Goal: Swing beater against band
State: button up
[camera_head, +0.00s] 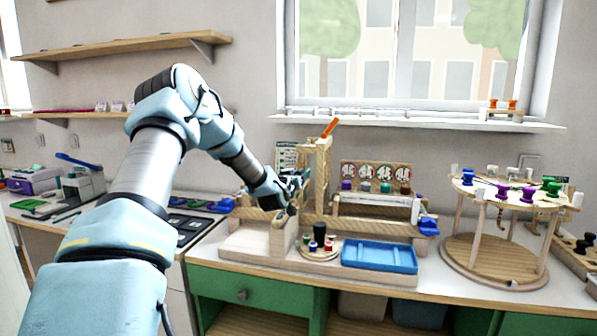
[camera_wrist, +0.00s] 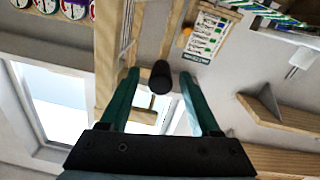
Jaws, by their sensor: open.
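My gripper (camera_head: 297,182) is at the left side of a wooden loom-like frame (camera_head: 319,180) on the bench. In the wrist view my gripper (camera_wrist: 160,78) is open, with its two green fingers apart. A black round-ended knob (camera_wrist: 161,76) shows between the fingers, with a gap visible on each side. It may be the beater's handle, but I cannot tell what it is fixed to. The pale wooden post (camera_wrist: 108,50) stands left of the fingers. I cannot make out the band; my arm and the frame hide part of that area.
A blue tray (camera_head: 379,257) and a small round stand with coloured spools (camera_head: 318,246) are in front of the frame. A round wooden rack (camera_head: 495,262) with spools stands to the right. A card (camera_head: 286,156) is behind my gripper. An orange-tipped lever (camera_head: 330,128) rises above the frame.

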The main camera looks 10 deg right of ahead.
jog(key=shift+w+d, duration=0.1)
jog(key=shift+w, duration=0.1)
grip_shut()
dwell(0.5)
dwell(0.9)
